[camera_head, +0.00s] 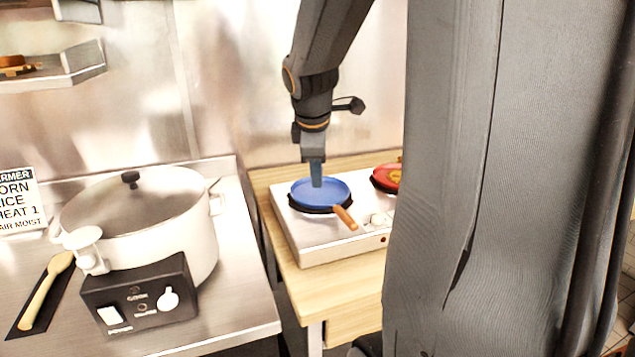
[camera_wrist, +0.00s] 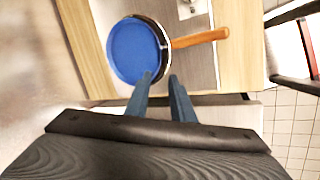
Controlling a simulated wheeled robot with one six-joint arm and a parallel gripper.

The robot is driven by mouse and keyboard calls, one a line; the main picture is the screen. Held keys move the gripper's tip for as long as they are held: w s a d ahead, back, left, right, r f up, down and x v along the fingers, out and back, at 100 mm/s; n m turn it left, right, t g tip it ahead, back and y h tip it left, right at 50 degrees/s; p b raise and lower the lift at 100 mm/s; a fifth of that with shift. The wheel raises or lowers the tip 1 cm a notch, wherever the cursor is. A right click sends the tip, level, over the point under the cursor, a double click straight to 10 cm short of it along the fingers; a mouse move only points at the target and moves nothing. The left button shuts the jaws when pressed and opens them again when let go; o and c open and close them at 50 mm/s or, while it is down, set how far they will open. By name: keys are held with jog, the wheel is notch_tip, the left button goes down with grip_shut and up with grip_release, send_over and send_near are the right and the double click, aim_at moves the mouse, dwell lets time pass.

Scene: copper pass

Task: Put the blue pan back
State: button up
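The blue pan (camera_head: 329,192) sits on the left burner of a white two-burner stove (camera_head: 318,240), its wooden handle pointing toward the front right. In the wrist view the blue pan (camera_wrist: 133,50) lies just beyond my fingertips, with its wooden handle (camera_wrist: 200,39) reaching right. My gripper (camera_head: 316,181) points down over the pan in the head view. In the wrist view my gripper (camera_wrist: 157,82) has its two fingers apart with nothing between them. I cannot tell whether a fingertip touches the pan rim.
A red pan (camera_head: 387,177) is on the right burner, partly hidden by my own body. The stove stands on a wooden table (camera_head: 345,290). A large white lidded pot (camera_head: 150,215) with a black control box (camera_head: 140,297) and a wooden spoon (camera_head: 46,290) are on the steel counter at left.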

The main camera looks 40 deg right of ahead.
jog(key=s+a+f+m+y, duration=0.1)
jog(key=s+a+f+m, duration=0.2)
jog(key=a, duration=0.3)
jog(key=s+a+f+m+g+y, duration=0.1)
jog(key=s+a+f+m, duration=0.2)
jog(key=s+a+f, duration=0.2)
jog(key=s+a+f+m+g+y, duration=0.1)
jog(key=s+a+f+m, duration=0.2)
jog(key=a, duration=0.6)
jog(key=shift+s+a+f+m, duration=0.1)
jog(key=shift+s+f+m, duration=0.15)
jog(key=shift+f, duration=0.35)
jog(key=shift+s+f+m, duration=0.15)
jog(key=shift+f+m, duration=0.2)
jog(key=shift+f, duration=0.25)
jog(key=shift+s+a+f, duration=0.1)
jog(key=shift+s, duration=0.05)
jog(key=shift+s, duration=0.1)
